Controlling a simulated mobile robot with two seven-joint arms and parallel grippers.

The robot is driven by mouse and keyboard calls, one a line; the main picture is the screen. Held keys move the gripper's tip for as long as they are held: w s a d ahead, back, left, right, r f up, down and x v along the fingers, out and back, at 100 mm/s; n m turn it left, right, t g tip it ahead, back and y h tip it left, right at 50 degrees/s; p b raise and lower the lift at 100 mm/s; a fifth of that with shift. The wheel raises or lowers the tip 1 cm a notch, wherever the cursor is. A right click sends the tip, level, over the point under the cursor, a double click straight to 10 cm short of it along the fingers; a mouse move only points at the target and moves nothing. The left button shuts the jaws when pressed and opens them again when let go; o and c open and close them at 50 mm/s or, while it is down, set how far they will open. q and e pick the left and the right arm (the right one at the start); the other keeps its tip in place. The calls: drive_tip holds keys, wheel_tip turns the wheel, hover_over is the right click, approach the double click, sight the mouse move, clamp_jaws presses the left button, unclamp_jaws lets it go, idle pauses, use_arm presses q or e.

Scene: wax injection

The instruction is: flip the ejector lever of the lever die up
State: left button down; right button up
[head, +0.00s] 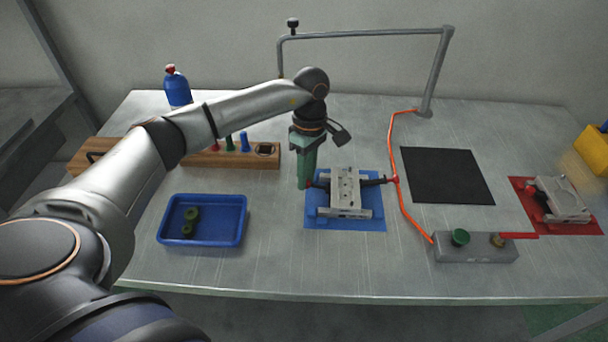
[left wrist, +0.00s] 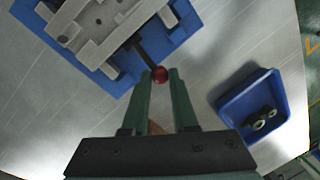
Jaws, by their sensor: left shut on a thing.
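The lever die (head: 345,192) is a grey metal block on a blue mat (head: 370,222) in the middle of the table. A dark lever (left wrist: 145,53) with a red ball knob (left wrist: 160,74) sticks out sideways from it, on its left side in the head view. My left gripper (head: 305,184) points down beside the die. Its green fingers are shut on the red knob, seen between the fingertips in the left wrist view (left wrist: 160,80). The fingers partly hide the knob in the head view. My right gripper is not in view.
A blue tray (head: 203,242) with green rings stands at left. A wooden block (head: 215,160) with coloured tools lies behind. An orange hose (head: 401,203) runs right of the die, near a grey box (head: 475,248). A second die (head: 562,199) lies at far right; a black mat (head: 447,175) is empty.

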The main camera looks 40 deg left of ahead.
use_arm(q)
drive_tip(key=shift+w+d+r+g+y, duration=0.1)
drive_tip(key=shift+d+r+g+y, duration=0.2)
drive_tip(key=shift+y, duration=0.1)
drive_tip(key=shift+a, duration=0.1)
drive_tip(key=c, duration=0.7)
unclamp_jaws()
wheel_tip(320, 180, up, 12)
drive_tip(key=w, duration=0.2)
drive_tip(key=shift+w+d+b, duration=0.2)
drive_tip(key=shift+w+b, duration=0.05)
drive_tip(key=shift+b, duration=0.1)
drive_tip(key=shift+s, duration=0.1)
